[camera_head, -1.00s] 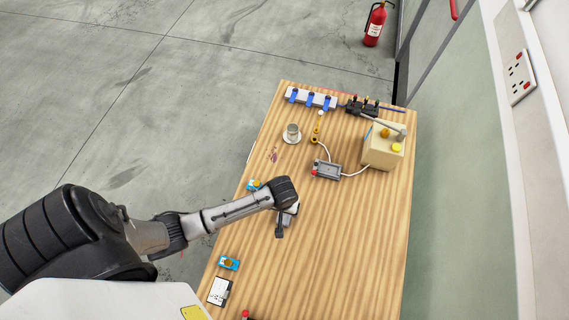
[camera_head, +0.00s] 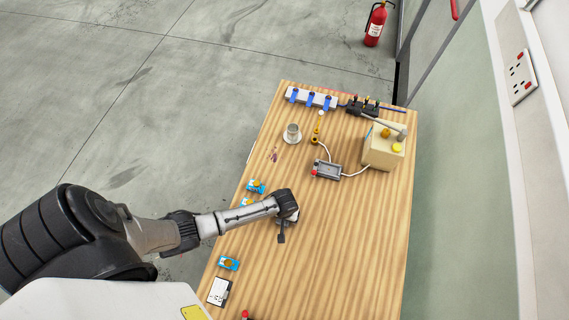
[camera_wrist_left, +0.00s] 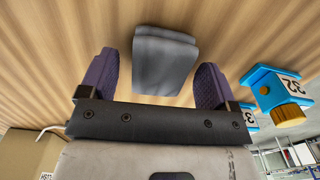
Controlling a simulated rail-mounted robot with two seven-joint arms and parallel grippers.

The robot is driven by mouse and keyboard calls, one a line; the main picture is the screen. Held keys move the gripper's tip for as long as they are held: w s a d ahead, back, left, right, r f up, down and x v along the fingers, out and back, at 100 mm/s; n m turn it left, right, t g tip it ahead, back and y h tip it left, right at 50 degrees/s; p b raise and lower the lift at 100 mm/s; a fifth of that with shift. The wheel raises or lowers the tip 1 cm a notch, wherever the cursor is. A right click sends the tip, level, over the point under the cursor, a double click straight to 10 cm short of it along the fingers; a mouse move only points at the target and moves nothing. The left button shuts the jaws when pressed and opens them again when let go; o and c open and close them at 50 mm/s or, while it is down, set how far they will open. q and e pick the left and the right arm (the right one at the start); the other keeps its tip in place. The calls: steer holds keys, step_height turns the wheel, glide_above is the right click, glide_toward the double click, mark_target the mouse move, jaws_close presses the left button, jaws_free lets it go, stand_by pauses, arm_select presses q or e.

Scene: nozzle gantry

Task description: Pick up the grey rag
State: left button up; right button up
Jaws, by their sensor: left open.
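The grey rag (camera_wrist_left: 165,62) lies folded on the wooden table in the left wrist view, in the gap between the two fingers. My left gripper (camera_wrist_left: 156,62) is open, with one dark purple finger on each side of the rag. The fingers do not press on it. In the head view my left gripper (camera_head: 283,224) is low over the middle of the table and largely hides the rag. My right gripper is in neither view.
Blue numbered blocks with orange knobs (camera_head: 228,263) stand along the table's left edge; two (camera_wrist_left: 275,95) are close beside the gripper. A cup on a saucer (camera_head: 292,134), a grey box (camera_head: 326,170) and a beige box (camera_head: 383,150) stand farther back.

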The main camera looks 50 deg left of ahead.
arm_select(q)
steer(key=shift+f, duration=0.35)
steer(key=c, duration=1)
